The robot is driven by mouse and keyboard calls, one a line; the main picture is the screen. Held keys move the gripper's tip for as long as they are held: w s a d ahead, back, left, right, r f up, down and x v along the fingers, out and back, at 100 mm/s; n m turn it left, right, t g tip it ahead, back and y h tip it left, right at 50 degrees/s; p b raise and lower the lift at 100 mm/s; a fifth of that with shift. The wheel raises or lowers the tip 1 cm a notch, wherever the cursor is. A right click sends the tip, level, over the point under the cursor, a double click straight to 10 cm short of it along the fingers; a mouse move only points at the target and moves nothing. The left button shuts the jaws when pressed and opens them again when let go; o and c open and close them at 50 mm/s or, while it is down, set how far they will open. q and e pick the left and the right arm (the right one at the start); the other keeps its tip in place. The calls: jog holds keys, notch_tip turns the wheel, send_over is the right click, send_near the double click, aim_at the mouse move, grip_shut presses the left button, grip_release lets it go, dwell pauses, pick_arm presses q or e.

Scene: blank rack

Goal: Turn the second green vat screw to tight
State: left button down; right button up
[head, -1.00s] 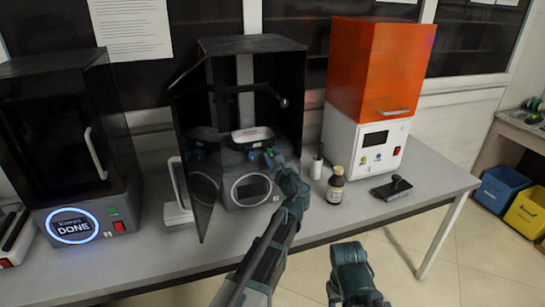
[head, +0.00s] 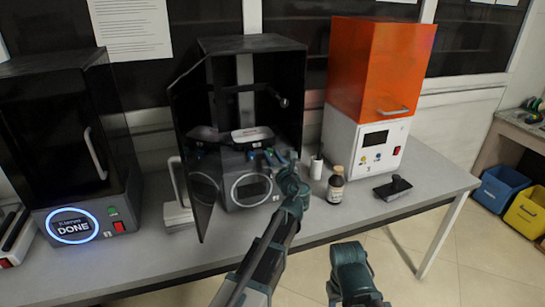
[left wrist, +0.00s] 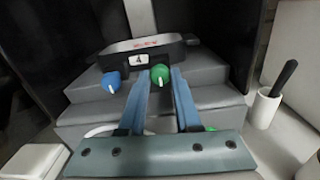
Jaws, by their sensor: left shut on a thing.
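The black printer (head: 255,45) stands open, with a vat (head: 252,134) inside; the vat (left wrist: 145,48) carries a label that looks like "4". In the left wrist view, a green screw (left wrist: 160,74) with a white pointer mark facing down sits at the vat's front right. My left gripper (head: 272,155) reaches into the printer; its two blue fingers (left wrist: 161,80) are shut on this screw, one at each side. Another green knob (left wrist: 210,129) shows lower right, partly hidden. A blue screw (left wrist: 112,81) is at the front left. My right gripper (head: 352,262) hangs before the table; its fingers are unclear.
The printer's dark door (head: 193,160) is swung open on the left. An orange-topped printer (head: 378,70) is at right, another dark printer (head: 65,140) at left.

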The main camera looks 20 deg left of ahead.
dwell(0.3)
pick_arm(q)
jog(key=c, duration=0.6)
grip_release()
jog(key=shift+s, duration=0.1)
jog(key=v, duration=1.3)
jog(key=shift+s+d, duration=0.25)
jog(key=shift+d, duration=0.05)
